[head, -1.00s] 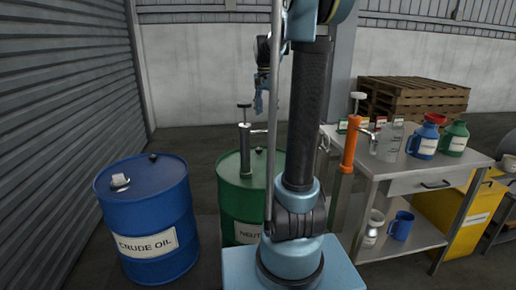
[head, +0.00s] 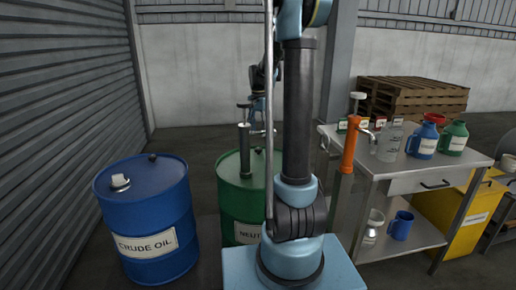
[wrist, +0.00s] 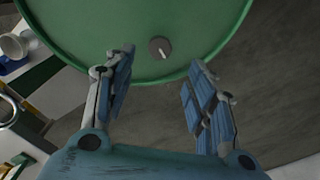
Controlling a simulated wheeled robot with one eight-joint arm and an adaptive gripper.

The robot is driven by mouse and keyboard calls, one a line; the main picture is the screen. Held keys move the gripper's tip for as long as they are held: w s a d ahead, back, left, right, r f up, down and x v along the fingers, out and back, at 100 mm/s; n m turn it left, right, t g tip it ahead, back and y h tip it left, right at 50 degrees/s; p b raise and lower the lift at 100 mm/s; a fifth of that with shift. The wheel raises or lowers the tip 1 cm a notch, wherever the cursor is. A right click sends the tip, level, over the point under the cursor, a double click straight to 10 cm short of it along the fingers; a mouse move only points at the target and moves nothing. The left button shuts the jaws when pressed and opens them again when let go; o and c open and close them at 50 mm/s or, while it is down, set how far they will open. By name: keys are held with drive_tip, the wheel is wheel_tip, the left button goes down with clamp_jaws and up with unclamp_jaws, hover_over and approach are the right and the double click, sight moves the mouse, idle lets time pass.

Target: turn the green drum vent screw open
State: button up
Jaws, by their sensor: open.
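The green drum (head: 230,196) stands behind my arm in the head view, with a hand pump (head: 245,146) on its top and a label partly hidden by my arm. In the wrist view the green drum top (wrist: 100,28) fills the upper part. The vent screw (wrist: 160,47), a small dark round cap with a pale bar across it, sits near the drum's rim. My gripper (wrist: 163,72) is open and empty, its two fingers apart on either side below the screw in the picture. I see no contact with the screw. In the head view my gripper is mostly hidden by my arm.
A blue crude oil drum (head: 150,225) stands left of the green drum. A metal table (head: 400,180) with an orange pump (head: 350,145), bottles and jugs stands right. Pallets (head: 415,97) are behind it. Bare floor lies between the drums and the back wall.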

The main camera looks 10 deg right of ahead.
sight(258, 148)
wheel_tip(258, 148, down, 9)
drive_tip(key=shift+r, duration=0.1)
idle(0.3)
drive_tip(key=c, duration=1.1)
